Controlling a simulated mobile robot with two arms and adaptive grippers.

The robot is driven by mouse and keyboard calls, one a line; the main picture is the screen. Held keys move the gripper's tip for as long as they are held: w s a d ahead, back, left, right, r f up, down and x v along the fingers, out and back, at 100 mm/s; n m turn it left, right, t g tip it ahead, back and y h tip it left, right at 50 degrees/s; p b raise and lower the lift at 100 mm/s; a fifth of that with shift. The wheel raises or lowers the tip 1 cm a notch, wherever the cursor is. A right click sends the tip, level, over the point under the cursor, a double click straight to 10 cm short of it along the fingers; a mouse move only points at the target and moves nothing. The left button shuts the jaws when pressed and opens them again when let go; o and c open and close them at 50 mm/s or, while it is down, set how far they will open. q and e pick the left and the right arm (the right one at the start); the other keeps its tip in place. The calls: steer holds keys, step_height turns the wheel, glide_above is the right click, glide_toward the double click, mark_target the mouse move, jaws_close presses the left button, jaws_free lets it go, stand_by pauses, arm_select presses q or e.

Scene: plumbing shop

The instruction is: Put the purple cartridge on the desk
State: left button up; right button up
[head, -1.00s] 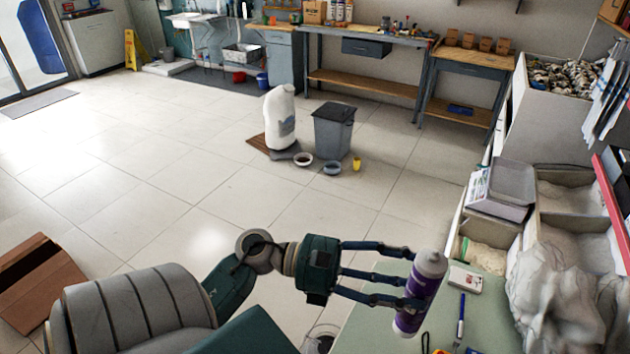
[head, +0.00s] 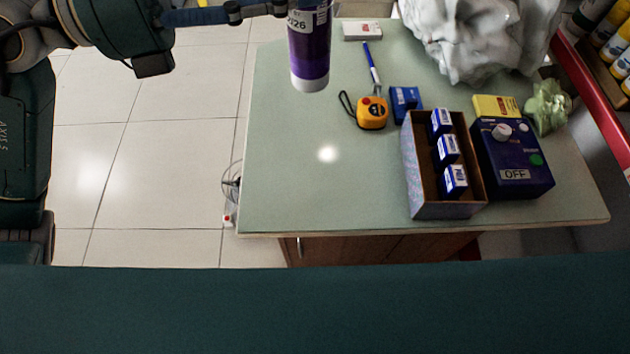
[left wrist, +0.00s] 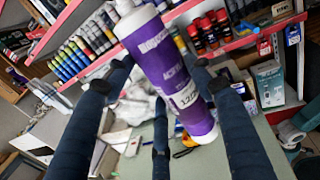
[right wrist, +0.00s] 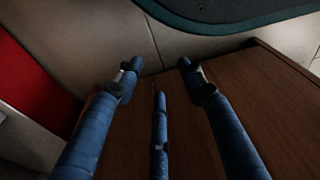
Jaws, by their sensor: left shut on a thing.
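The purple cartridge (head: 310,50) has a white end and a white label, and is upright over the left side of the desk in the head view. It also fills the middle of the left wrist view (left wrist: 172,75), slightly tilted there. My left gripper (head: 285,8) is shut on the cartridge; its fingers are partly cut off by the top edge of the head view. The desk (head: 300,190) has a pale green top. My right gripper (right wrist: 155,75) shows only in the right wrist view, fingers spread and empty, facing a brown wooden surface.
The desk's front left is clear.

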arm_select(q)
step_height(320, 180, down, 20)
steer(key=b, duration=0.5)
steer(key=shift+s+d+f, duration=0.25)
steer(key=shift+s+d, duration=0.15)
arm_select(e)
steer(key=w+r, duration=0.2)
steer(key=r, duration=0.4)
steer(key=w+r+t, duration=0.1)
steer(key=w+r, duration=0.2)
steer(key=r, duration=0.4)
steer(key=shift+w+a, duration=0.3)
steer(key=shift+r, duration=0.1)
arm_select(q)
steer(key=shift+f, duration=0.1)
arm_select(e)
steer(key=shift+r, duration=0.35)
arm_select(q)
steer(key=o, duration=1.6)
steer(key=shift+f, duration=0.1)
arm_select(e)
steer(key=shift+w+r, duration=0.1)
steer(key=shift+r, duration=0.1)
